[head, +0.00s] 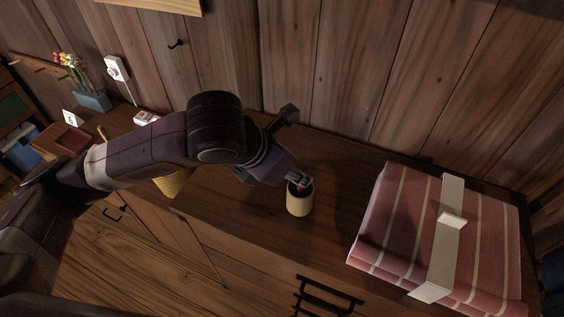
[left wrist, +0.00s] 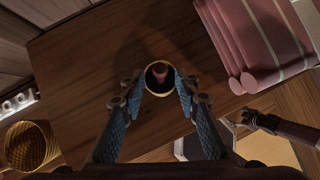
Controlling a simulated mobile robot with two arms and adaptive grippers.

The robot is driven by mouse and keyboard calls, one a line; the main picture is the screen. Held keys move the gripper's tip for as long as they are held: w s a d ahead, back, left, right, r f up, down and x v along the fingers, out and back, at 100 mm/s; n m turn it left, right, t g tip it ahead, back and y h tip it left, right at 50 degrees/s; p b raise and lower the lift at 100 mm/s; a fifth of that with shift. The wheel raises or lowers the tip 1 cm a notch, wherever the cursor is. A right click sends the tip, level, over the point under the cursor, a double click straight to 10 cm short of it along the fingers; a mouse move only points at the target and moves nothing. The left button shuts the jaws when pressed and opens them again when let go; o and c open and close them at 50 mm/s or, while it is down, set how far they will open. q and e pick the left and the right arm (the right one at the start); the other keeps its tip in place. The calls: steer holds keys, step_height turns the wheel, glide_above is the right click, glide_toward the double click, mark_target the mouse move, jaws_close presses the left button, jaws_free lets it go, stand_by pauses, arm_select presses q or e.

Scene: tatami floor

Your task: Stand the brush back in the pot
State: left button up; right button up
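The pot (head: 299,204) is a small pale cylinder with a dark mouth, upright on the wooden counter. In the left wrist view, its round rim (left wrist: 148,84) shows between my fingertips. A reddish thing (left wrist: 160,73) shows inside the mouth; it may be the brush, but I cannot tell for sure. My left gripper (head: 299,181) is right above the pot, and in the left wrist view (left wrist: 160,88) its blue fingers stand apart on either side of the rim. Whether they touch it is unclear. My right gripper (left wrist: 252,120) is small and dark at the right there; its opening is unclear.
A folded pink striped cloth bundle (head: 399,225) with a pale band lies to the right. A yellow woven basket (left wrist: 29,146) stands at the left, partly behind my arm in the head view. A flower planter (head: 93,101) is farther left. Bare counter surrounds the pot.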

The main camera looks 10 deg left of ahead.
arm_select(q)
steer(key=v, duration=0.8)
steer(key=shift+s+r, duration=0.15)
steer(key=shift+r, duration=0.1)
steer(key=shift+a, duration=0.1)
